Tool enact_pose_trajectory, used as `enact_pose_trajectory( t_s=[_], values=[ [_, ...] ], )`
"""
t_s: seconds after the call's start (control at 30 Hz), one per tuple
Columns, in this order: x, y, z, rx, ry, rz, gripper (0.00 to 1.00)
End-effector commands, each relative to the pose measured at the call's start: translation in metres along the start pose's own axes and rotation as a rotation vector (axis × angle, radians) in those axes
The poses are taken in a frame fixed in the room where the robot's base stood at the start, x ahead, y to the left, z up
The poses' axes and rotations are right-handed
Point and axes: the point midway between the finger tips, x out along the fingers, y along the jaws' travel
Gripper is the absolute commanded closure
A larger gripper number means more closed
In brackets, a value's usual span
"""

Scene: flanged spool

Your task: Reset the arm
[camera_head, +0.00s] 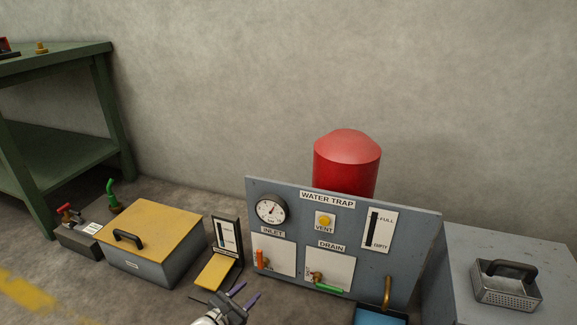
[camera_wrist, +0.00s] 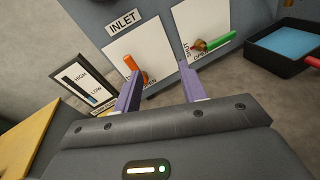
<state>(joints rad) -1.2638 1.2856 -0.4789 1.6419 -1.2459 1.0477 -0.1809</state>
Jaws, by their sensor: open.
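My gripper (camera_head: 249,293) is low at the bottom of the head view, in front of the grey water trap panel (camera_head: 345,212). Its two purple fingers are apart with nothing between them. In the wrist view my gripper (camera_wrist: 160,68) points at the lower part of the panel, between the orange inlet handle (camera_wrist: 130,64) and the green drain handle (camera_wrist: 222,40). The inlet handle stands near upright and the drain handle lies level in the head view. Most of my arm is out of view.
A red tank (camera_head: 347,163) stands behind the panel. A yellow-lidded box (camera_head: 150,232) and a level gauge (camera_head: 226,238) are to the left. A tray of blue liquid (camera_wrist: 296,42) lies below the drain. A grey cabinet (camera_head: 470,250) bears a metal basket (camera_head: 507,289). A green table (camera_head: 60,120) is far left.

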Motion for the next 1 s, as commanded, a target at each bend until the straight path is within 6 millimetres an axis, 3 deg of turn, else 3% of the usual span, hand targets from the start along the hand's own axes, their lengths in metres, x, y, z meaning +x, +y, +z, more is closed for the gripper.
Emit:
enact_pose_trajectory(
  t_s=[0.27,0.5,0.77,1.0],
  values=[
    [0.033,-0.038,0.089,0.272,0.121,-0.309,0.58],
    [0.047,-0.098,0.188,0.635,0.258,-0.662,0.58],
    [0.033,-0.163,0.286,1.046,0.381,-0.963,0.58],
    [-0.002,-0.217,0.366,1.437,0.468,-1.154,0.58]
  ],
)
